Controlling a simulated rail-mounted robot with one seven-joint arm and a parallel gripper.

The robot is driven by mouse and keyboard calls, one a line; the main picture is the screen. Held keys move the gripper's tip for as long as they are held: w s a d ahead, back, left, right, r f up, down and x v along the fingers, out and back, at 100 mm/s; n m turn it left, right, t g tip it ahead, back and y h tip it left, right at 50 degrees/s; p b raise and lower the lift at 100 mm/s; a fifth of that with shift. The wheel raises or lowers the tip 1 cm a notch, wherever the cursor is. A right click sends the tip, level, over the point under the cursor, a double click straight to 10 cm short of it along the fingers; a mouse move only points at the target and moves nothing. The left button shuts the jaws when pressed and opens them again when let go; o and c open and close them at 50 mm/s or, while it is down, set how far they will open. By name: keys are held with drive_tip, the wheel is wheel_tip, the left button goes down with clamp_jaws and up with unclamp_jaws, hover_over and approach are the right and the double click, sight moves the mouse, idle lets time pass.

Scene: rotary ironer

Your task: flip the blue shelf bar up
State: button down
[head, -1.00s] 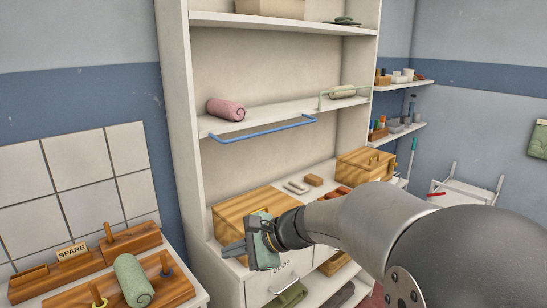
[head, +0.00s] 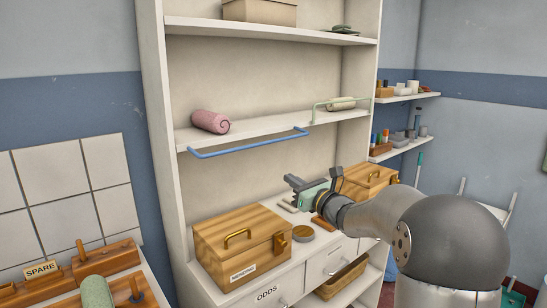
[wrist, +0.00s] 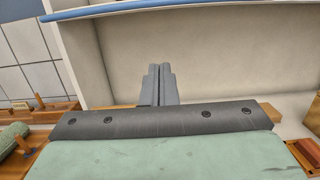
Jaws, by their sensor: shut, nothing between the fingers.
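The blue shelf bar (head: 248,142) is a thin U-shaped rail at the front edge of the middle shelf. It lies folded down, sticking out in front of the shelf. It also crosses the top of the wrist view (wrist: 170,10). My gripper (head: 289,181) is below and in front of the bar's right part, apart from it. Its fingers (wrist: 158,84) are shut and empty, pointing toward the cabinet's back panel.
A pink roll (head: 210,121) lies on the shelf behind the bar. A pale green bar (head: 341,101) stands upright to its right, by a cream roll (head: 340,104). A wooden box (head: 240,245) sits on the counter below. The space just below the bar is free.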

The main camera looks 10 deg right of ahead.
drive_tip(key=w+a+r+p, duration=0.4)
drive_tip(key=w+r, duration=0.1)
drive_tip(key=w, duration=0.4)
drive_tip(key=shift+a+r, duration=0.2)
drive_tip(key=shift+a, duration=0.15)
drive_tip(key=shift+r+p, duration=0.1)
drive_tip(key=shift+p, duration=0.3)
drive_tip(key=shift+r+p, duration=0.25)
drive_tip(key=shift+p, duration=0.25)
